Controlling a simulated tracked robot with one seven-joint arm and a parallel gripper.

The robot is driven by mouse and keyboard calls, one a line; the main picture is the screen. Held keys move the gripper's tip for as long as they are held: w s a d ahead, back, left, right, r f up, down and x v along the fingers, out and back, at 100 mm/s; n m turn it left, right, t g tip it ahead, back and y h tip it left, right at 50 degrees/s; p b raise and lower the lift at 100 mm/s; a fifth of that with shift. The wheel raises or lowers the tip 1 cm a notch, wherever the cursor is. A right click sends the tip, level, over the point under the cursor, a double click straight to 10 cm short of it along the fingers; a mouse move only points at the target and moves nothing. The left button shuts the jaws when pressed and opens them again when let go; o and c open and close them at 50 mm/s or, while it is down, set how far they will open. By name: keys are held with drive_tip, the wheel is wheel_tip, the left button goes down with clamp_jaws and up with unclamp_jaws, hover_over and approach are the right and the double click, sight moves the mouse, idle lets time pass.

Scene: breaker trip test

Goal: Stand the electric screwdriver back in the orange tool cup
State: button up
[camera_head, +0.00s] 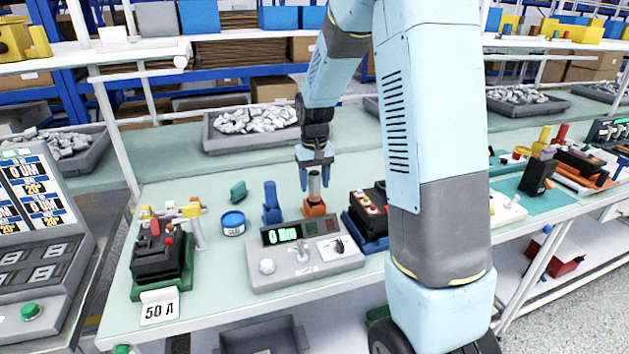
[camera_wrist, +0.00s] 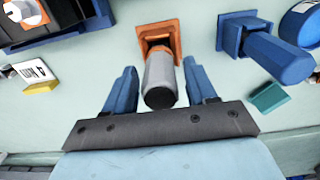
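The electric screwdriver (camera_head: 315,184), a grey cylinder with a dark end, stands upright in the orange tool cup (camera_head: 314,208) on the bench. In the wrist view the screwdriver (camera_wrist: 160,75) points toward me, with its lower end inside the orange cup (camera_wrist: 158,32). My gripper (camera_head: 316,157) is just above and around the screwdriver's top end. In the wrist view the two blue fingers of my gripper (camera_wrist: 160,80) are on either side of the screwdriver, with a narrow gap showing at each side. The screwdriver's tip is hidden inside the cup.
A blue holder (camera_head: 272,205) stands left of the cup. The torque tester (camera_head: 305,255), reading "0 Nm", is in front. A breaker on a blue base (camera_head: 368,212) is to the right. A round blue tin (camera_head: 233,223) and green block (camera_head: 238,191) are further left.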

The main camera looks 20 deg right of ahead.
drive_tip(key=shift+o, duration=0.6)
wheel_tip(320, 180, up, 14)
drive_tip(key=shift+f, duration=0.15)
drive_tip(key=shift+w, duration=0.1)
idle(0.4)
drive_tip(key=s+r+t, duration=0.3)
drive_tip(key=s, duration=1.1)
drive_tip(key=s+r+t, duration=0.2)
drive_tip(key=s+r, duration=0.1)
drive_tip(key=s, duration=1.2)
drive_tip(key=shift+t, duration=0.4)
